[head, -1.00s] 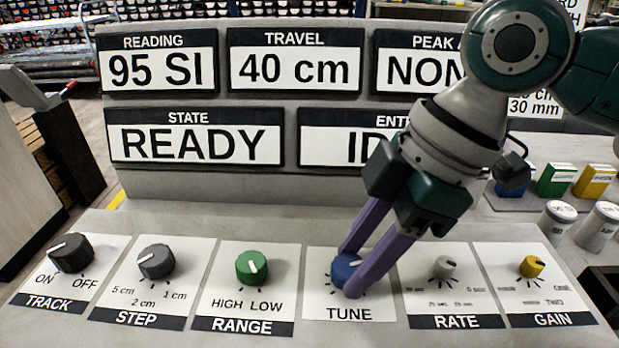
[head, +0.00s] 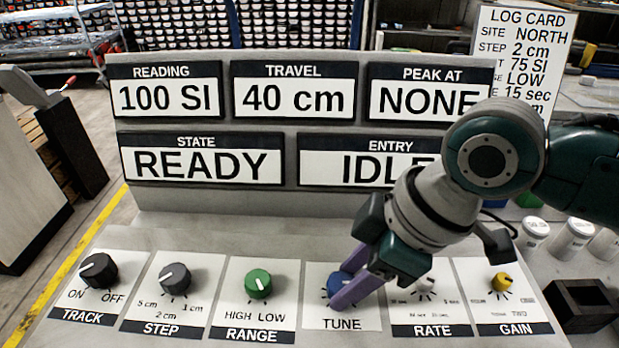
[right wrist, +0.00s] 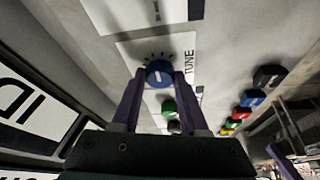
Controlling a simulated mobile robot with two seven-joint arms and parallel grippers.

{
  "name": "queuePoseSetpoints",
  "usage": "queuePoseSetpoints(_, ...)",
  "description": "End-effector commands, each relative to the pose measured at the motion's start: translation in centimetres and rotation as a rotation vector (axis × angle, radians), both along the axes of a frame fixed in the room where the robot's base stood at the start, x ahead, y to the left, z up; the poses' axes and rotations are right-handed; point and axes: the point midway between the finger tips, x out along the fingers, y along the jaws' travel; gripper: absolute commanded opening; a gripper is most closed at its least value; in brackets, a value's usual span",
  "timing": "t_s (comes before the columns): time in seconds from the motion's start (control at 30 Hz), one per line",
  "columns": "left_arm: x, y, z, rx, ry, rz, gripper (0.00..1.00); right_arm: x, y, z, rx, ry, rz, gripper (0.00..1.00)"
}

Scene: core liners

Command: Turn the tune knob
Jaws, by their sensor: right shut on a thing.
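The blue TUNE knob (head: 337,285) stands on its white plate in the middle of the sloping panel. It also shows in the right wrist view (right wrist: 158,74), between the fingertips. My right gripper (head: 350,285) has its purple fingers shut on the knob, one on each side. In the head view the near finger hides part of the knob. The READING display (head: 168,98) shows 100 SI, and the STATE display (head: 201,164) shows READY. The log card (head: 522,60) at the back right lists 75 SI.
The green RANGE knob (head: 258,284) is left of TUNE; the RATE knob (head: 425,287) is right of it, partly behind my gripper. The yellow GAIN knob (head: 501,282) is further right. A dark open box (head: 588,303) and several white-lidded jars (head: 571,238) stand at the right.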

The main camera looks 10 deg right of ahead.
Motion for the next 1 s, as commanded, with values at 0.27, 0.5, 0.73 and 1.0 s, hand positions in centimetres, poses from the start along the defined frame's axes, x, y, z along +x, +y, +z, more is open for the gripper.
queuePoseSetpoints(0.27, 0.0, -0.2, 0.0, -0.008, 0.000, 0.006, 0.00, 0.0, 0.1, 0.0, 0.003, -0.001, 0.001, 0.62)
queuePoseSetpoints(0.5, 0.0, -0.2, 0.0, -0.009, 0.000, 0.006, 0.00, 0.0, 0.0, 0.0, 0.001, -0.002, 0.002, 0.73)
queuePoseSetpoints(0.73, 0.0, -0.2, 0.4, -0.008, 0.000, 0.006, 0.00, -0.1, -0.4, 1.2, -0.001, -0.003, 0.002, 0.73)
queuePoseSetpoints(1.0, 0.0, 0.0, 1.7, -0.002, 0.000, 0.002, 0.00, -1.2, -2.2, 6.2, -0.001, -0.005, 0.003, 0.73)
